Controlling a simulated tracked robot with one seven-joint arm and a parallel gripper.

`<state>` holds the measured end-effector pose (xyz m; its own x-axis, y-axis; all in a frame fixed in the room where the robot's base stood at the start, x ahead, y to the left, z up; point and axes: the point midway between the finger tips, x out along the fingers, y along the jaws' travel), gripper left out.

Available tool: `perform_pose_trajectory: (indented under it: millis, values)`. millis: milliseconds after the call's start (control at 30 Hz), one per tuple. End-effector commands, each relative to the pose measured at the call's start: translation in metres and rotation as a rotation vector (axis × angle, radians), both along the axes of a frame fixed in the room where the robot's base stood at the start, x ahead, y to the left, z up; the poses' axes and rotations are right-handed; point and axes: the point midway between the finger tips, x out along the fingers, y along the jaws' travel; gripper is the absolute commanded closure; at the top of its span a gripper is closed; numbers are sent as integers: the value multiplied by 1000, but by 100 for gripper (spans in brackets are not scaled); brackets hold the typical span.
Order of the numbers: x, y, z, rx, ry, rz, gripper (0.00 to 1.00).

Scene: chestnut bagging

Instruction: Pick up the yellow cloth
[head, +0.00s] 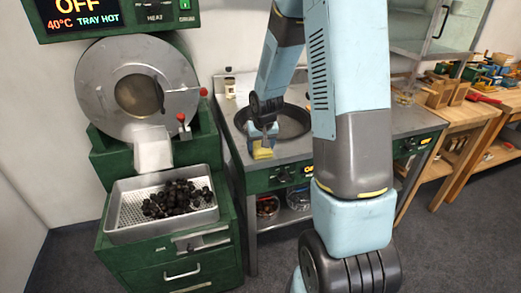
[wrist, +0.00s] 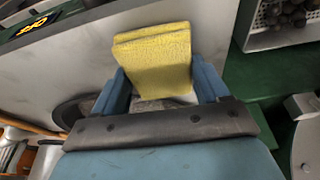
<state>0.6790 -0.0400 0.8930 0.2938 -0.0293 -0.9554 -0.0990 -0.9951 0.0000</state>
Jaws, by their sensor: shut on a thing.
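The yellow cloth (wrist: 163,68) is a folded, textured pad in the wrist view. It sits between the two blue fingers of my gripper (wrist: 162,88), which is shut on it. In the head view the cloth (head: 262,153) shows small and partly covered below my gripper (head: 262,140), at the front edge of the grey counter (head: 285,160). I cannot tell how far the cloth is off the counter.
A green roaster (head: 150,165) with a steel drum stands at the left. Its perforated tray (head: 125,219) holds several dark chestnuts. A round pan (head: 298,122) is set in the counter behind my gripper. A wooden bench (head: 493,122) with tools stands at the right.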

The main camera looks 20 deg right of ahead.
Motion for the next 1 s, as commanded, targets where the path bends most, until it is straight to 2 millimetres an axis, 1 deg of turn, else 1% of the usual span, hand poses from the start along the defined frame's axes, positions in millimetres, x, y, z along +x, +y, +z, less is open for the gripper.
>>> perform_pose_trajectory:
  millis: [33,200,433,567,667,767,867,1000]
  values:
    - [0,0,0,0,0,0,40]
    - [0,0,0,0,1,-1,56]
    - [0,0,1,0,0,-1,56]
    - [0,-1,7,-1,-1,-1,56]
    - [1,0,18,0,-3,-1,56]
    - [0,-1,36,-1,-5,-2,56]
    - [-13,0,48,0,-4,-2,56]
    - [-30,1,69,0,-4,-3,56]
